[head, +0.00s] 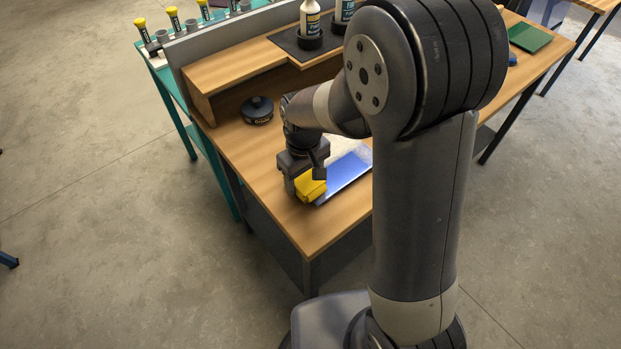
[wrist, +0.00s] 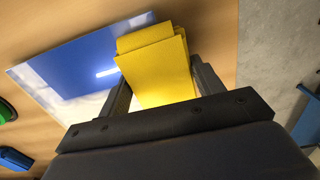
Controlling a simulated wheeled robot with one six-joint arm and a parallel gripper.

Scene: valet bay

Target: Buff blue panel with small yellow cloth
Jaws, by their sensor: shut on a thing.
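My gripper (wrist: 160,90) is shut on the yellow cloth (wrist: 158,60), a folded pad held between the two fingers. In the head view the cloth (head: 309,188) is at the left end of the blue panel (head: 347,176), low over the wooden bench. The blue panel (wrist: 75,62) is flat on the bench, with a pale, whitish area on part of its surface. The cloth overlaps the panel's edge in the wrist view; I cannot tell whether it touches the panel. My arm hides the panel's right end in the head view.
A dark round tin (head: 257,110) stands on the bench behind my gripper. Bottles (head: 310,18) stand in dark holders on the raised shelf. A green pad (head: 530,38) lies at the far right. Green (wrist: 6,112) and blue (wrist: 15,158) items show at the wrist view's left edge.

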